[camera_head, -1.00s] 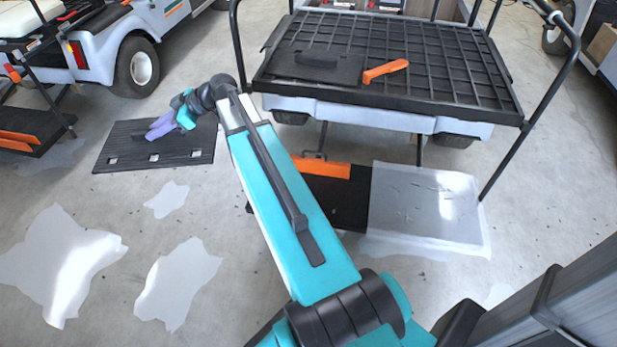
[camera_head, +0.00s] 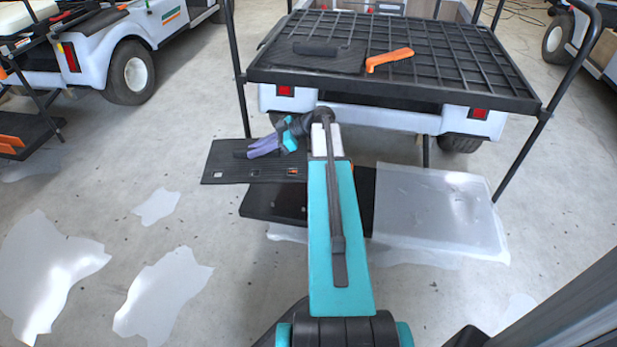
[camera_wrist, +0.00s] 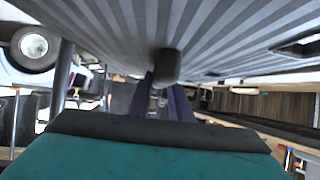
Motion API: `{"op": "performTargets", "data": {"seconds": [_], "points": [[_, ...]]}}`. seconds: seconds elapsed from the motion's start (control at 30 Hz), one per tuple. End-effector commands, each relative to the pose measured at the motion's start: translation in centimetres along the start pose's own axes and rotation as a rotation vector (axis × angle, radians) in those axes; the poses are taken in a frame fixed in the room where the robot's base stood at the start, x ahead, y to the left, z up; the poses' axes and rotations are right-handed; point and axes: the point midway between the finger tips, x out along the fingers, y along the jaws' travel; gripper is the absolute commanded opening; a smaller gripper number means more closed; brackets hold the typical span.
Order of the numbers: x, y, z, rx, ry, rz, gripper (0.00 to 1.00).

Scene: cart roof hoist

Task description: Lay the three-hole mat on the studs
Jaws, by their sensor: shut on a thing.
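My gripper (camera_head: 265,148), with purple fingers, is shut on the grip of the three-hole mat. The mat (camera_head: 222,157) is a flat black rectangle with a row of holes along its near edge. It is held in the air, its right end overlapping the black step in this view. Orange shows through its right hole. In the wrist view its ribbed face (camera_wrist: 75,25) fills the top, and the grip (camera_wrist: 166,66) sits between the purple fingers (camera_wrist: 163,98). I cannot make out the studs; my arm and the mat hide part of the step.
The low black step (camera_head: 270,205) adjoins a translucent panel (camera_head: 430,205) on the right. Behind stands a cart with a black gridded deck (camera_head: 440,75), carrying a dark mat (camera_head: 310,60) and an orange-handled tool (camera_head: 388,60). Dark posts flank it. Clear floor with puddles (camera_head: 165,290) lies left.

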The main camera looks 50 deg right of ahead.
Motion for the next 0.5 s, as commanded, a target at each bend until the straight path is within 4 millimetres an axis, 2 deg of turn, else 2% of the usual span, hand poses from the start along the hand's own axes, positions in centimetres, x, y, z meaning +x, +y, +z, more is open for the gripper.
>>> {"op": "performTargets", "data": {"seconds": [0.03,0.2,0.4,0.5], "points": [[-0.7,0.4,2.5,0.012,0.001,0.019,0.00],[-3.6,1.2,8.4,0.045,0.001,0.081,0.00],[-6.8,1.6,14.4,0.084,0.001,0.154,0.00],[-8.0,1.7,16.4,0.099,0.001,0.181,0.00]]}}
